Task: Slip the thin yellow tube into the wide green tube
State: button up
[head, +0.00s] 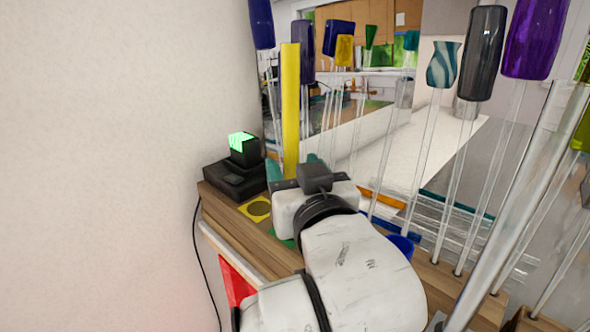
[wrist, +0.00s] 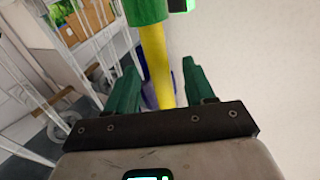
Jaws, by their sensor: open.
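The yellow tube (head: 290,110) stands upright in the head view, its lower part hidden behind my gripper. In the wrist view the yellow tube (wrist: 157,62) runs between my two green fingers, with a gap on both sides. The wide green tube (wrist: 146,12) is at the top of the wrist view, where the yellow tube runs into its near end; how deep it sits is hidden. In the head view my arm hides the green tube. My gripper (wrist: 160,88) is open around the yellow tube; in the head view its fingers are mostly covered.
A black device with a lit green top (head: 243,150) stands left of the tube. A yellow pad with a dark circle (head: 257,208) lies on the wooden table (head: 232,222). Tall clear rods with coloured glass tops, such as a purple one (head: 528,38), crowd the right.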

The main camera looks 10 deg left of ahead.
jog(key=b+v, duration=0.1)
jog(key=v, duration=0.9)
jog(key=shift+s+d, duration=0.15)
jog(key=shift+s, duration=0.2)
jog(key=shift+f, duration=0.1)
dwell(0.4)
